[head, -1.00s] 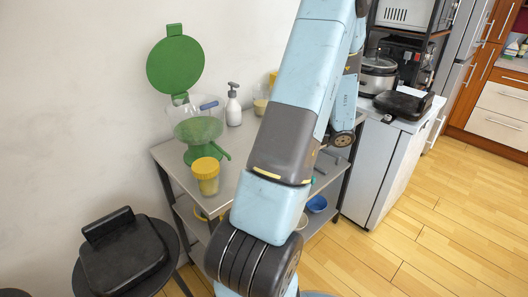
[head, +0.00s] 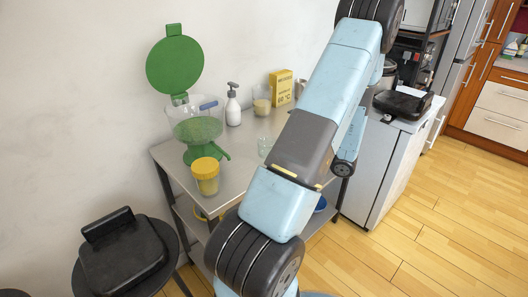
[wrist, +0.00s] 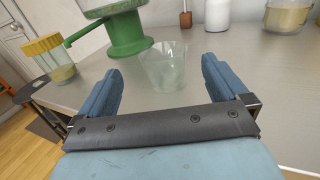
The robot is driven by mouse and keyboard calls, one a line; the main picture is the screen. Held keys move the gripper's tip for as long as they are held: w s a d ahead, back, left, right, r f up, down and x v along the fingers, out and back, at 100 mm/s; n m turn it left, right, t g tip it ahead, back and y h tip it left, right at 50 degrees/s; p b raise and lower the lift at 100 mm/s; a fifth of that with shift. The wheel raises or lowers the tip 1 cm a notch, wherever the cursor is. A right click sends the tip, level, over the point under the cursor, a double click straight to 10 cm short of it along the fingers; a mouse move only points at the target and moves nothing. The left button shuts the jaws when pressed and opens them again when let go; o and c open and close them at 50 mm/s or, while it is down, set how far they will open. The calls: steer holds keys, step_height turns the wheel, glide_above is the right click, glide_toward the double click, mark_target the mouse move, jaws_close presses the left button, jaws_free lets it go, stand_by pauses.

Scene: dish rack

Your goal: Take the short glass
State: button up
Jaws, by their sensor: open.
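The short glass is a small clear empty tumbler standing upright on the grey metal table. In the wrist view the glass (wrist: 163,70) shows between the fingers, a little beyond the fingertips, with no contact that I can see. In the head view the glass (head: 264,145) stands just left of my arm, partly hidden by it. My gripper (wrist: 162,82) is open and empty, its two blue fingers spread to either side of the glass in the picture. In the head view my arm hides the gripper.
A green juicer (head: 199,130) and a yellow-lidded jar (head: 206,176) stand left on the table (head: 233,165). Behind are a soap bottle (head: 233,105), a glass of yellowish contents (head: 262,101) and a yellow box (head: 281,88). Bare tabletop lies around the short glass.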

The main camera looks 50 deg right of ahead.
mark_target(270, 143)
steer(key=shift+x, duration=3.1)
steer(key=shift+d+f, duration=0.15)
steer(key=shift+f, duration=0.05)
steer(key=c, duration=1.2)
